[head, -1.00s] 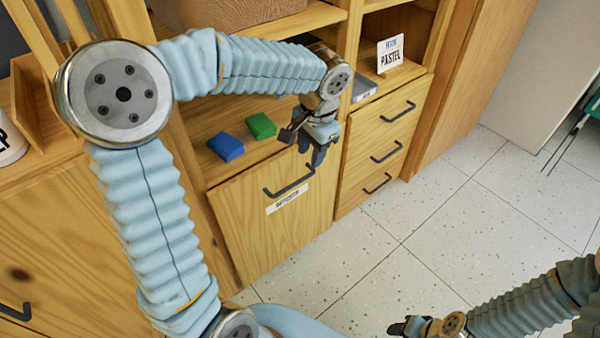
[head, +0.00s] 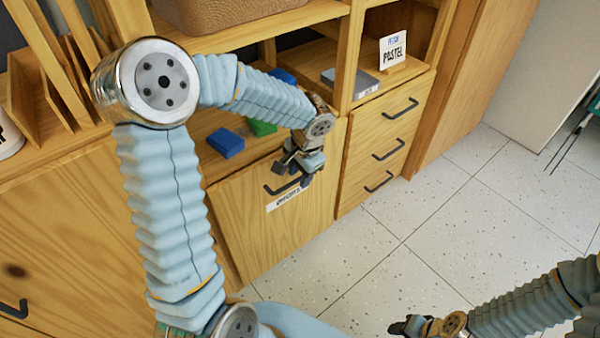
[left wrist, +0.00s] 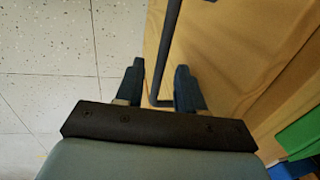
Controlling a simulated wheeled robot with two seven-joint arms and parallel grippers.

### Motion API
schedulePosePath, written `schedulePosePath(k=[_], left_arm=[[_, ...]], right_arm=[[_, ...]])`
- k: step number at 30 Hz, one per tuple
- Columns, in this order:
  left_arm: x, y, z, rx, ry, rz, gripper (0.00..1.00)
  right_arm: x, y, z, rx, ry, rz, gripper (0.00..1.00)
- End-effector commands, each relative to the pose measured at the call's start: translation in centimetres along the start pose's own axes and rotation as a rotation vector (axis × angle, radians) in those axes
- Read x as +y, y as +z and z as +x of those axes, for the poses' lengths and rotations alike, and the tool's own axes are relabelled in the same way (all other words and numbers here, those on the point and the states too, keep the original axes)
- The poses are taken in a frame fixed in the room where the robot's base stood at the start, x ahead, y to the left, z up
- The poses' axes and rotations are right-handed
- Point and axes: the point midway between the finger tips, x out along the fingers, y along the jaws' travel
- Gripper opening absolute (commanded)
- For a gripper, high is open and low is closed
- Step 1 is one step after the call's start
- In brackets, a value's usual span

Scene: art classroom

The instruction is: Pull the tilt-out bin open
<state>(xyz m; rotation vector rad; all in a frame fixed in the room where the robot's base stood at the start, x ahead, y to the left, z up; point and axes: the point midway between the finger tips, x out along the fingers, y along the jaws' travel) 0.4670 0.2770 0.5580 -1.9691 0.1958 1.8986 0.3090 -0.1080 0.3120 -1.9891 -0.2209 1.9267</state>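The tilt-out bin (head: 250,235) is a wooden front panel low in the cabinet, with a dark bar handle (head: 272,191) and a white label below it. It looks closed. My left gripper (head: 294,176) is at the right part of the handle and hides some of it. In the left wrist view the fingers (left wrist: 160,85) are apart, and the handle (left wrist: 167,50) runs between them, closer to the right finger. I cannot tell if they touch it. My right gripper (head: 408,327) is low in the head view, away from the cabinet; its fingers are unclear.
Blue (head: 226,143) and green (head: 262,127) blocks lie on the shelf above the bin. A drawer stack (head: 375,150) with handles stands right of it. A grey box (head: 350,82) and a sign (head: 392,51) are above the drawers. The tiled floor (head: 400,240) in front is clear.

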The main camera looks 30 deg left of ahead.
Motion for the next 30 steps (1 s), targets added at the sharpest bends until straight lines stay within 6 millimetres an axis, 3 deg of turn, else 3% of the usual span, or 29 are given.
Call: schedulePosePath(k=[5, 13, 25, 30], left_arm=[[0.0, 0.0, 0.0, 0.0, 0.0, 0.0, 0.38], [0.0, 0.0, 0.0, 0.0, 0.0, -0.001, 0.0], [0.2, -0.1, 0.1, 0.0, -0.003, 0.001, 0.0], [1.8, -0.5, 0.5, 0.002, -0.033, 0.004, 0.0]], right_arm=[[0.0, 0.0, 0.0, 0.0, 0.0, 0.0, 0.43], [0.0, 0.0, 0.0, 0.0, 0.0, 0.0, 0.43], [0.1, 0.0, 0.2, 0.001, 0.0, 0.0, 0.43], [1.1, -0.2, 1.8, 0.007, 0.006, 0.006, 0.43]])
